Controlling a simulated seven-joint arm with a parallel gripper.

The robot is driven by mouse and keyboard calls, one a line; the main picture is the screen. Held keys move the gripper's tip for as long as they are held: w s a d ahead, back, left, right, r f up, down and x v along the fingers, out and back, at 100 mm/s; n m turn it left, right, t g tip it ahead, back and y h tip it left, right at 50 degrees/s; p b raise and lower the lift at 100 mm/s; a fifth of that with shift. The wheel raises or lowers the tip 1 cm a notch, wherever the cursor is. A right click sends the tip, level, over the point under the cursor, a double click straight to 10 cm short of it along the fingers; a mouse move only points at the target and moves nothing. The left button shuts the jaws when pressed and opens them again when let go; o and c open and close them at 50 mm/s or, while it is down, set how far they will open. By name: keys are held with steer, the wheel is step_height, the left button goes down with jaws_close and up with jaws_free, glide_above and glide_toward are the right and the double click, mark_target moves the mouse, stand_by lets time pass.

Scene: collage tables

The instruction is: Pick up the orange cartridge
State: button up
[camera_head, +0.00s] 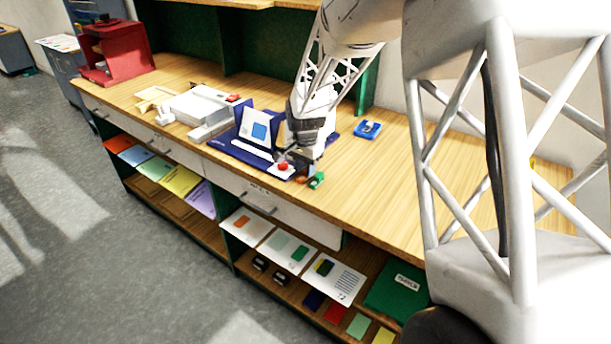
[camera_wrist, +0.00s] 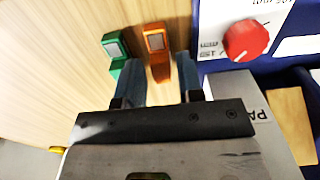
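The orange cartridge (camera_wrist: 156,42) stands on the wooden counter in the wrist view, with a grey label patch on its top. My gripper (camera_wrist: 159,68) is open, its two dark fingers on either side of the cartridge's lower part, with a gap visible. The cartridge's upper end lies beyond the fingertips. In the head view my gripper (camera_head: 304,160) is low over the counter's front part, and the orange cartridge is mostly hidden there.
A green cartridge (camera_wrist: 114,46) stands just left of my left finger; it also shows in the head view (camera_head: 317,180). A blue device with a red knob (camera_wrist: 246,40) is close on the right. A blue box (camera_head: 367,129) stands behind; the counter to the right is clear.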

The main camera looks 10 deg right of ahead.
steer(key=shift+f, duration=1.05)
steer(key=shift+c, duration=0.5)
steer(key=c, duration=0.4)
